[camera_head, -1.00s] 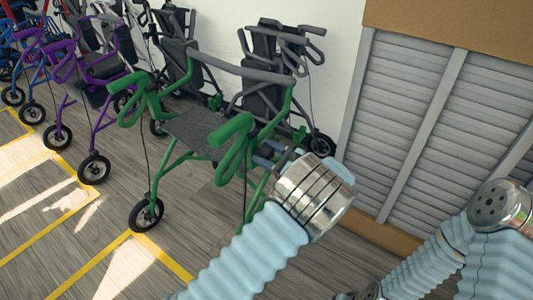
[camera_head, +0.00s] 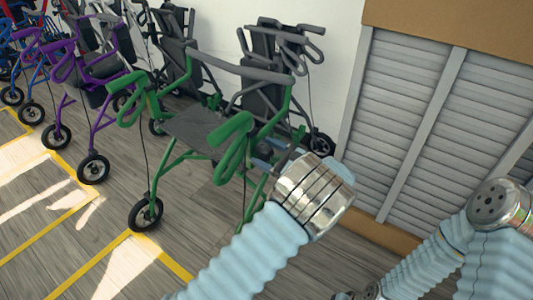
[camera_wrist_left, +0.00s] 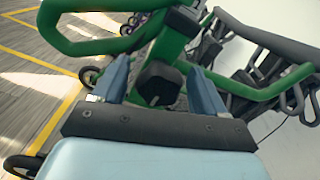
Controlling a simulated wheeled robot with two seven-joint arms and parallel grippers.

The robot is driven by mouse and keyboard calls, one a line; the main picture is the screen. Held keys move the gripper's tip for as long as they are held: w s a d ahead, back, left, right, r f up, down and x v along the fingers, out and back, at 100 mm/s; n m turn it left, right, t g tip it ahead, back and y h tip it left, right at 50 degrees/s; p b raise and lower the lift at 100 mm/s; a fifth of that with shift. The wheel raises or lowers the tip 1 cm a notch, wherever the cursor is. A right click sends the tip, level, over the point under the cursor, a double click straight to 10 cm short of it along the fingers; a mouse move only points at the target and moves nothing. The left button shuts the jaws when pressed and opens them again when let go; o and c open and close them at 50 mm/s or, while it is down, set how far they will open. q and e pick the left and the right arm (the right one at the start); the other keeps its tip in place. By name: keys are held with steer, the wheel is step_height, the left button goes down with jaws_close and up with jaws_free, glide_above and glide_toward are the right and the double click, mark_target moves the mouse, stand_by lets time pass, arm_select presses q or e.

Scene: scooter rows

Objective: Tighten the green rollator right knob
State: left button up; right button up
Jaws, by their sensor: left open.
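The green rollator (camera_head: 178,160) stands on the floor in the middle of the head view, with green handles, a dark seat and a grey backrest bar. In the left wrist view, its green frame (camera_wrist_left: 180,38) fills the top. A dark knob (camera_wrist_left: 158,84) on the green frame sits between the two blue-grey fingers of my left gripper (camera_wrist_left: 160,80). The fingers are open, with gaps on both sides of the knob. In the head view my left gripper (camera_head: 270,152) is at the rollator's right side, partly hidden by its own wrist. My right gripper is not in view.
A purple rollator (camera_head: 92,75) and further rollators stand to the left. Dark grey rollators (camera_head: 268,75) stand behind, near the white wall. A louvred panel (camera_head: 410,100) is on the right. Yellow lines (camera_head: 160,255) mark the open wood floor in front.

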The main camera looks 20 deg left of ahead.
arm_select(q)
steer(key=b+v, duration=0.1)
steer(key=v, duration=1.2)
steer(key=shift+d+b, duration=0.3)
steer(key=shift+b, duration=0.05)
steer(key=s+a+f+g+h, duration=0.2)
steer(key=a+f, duration=0.2)
steer(key=f, duration=0.3)
steer(key=s+a+f+n+g+h, duration=0.1)
steer(key=s+a+f+g+h, duration=0.15)
steer(key=f, duration=0.45)
steer(key=s+a+f+g+h, duration=0.1)
steer(key=a+f+g+h, duration=0.1)
steer(key=a+f, duration=0.35)
steer(key=s+d+f+n+h, duration=0.2)
steer(key=s+f+n+h, duration=0.4)
steer(key=s+n, duration=0.3)
steer(key=s+d+f+n+h, duration=0.2)
steer(key=s+f+n+h, duration=0.4)
steer(key=s+n+h, duration=0.2)
steer(key=shift+s+d+n+t+h, duration=0.4)
steer(key=shift+s+n, duration=0.25)
steer(key=shift+n, duration=0.45)
steer(key=shift+f, duration=0.1)
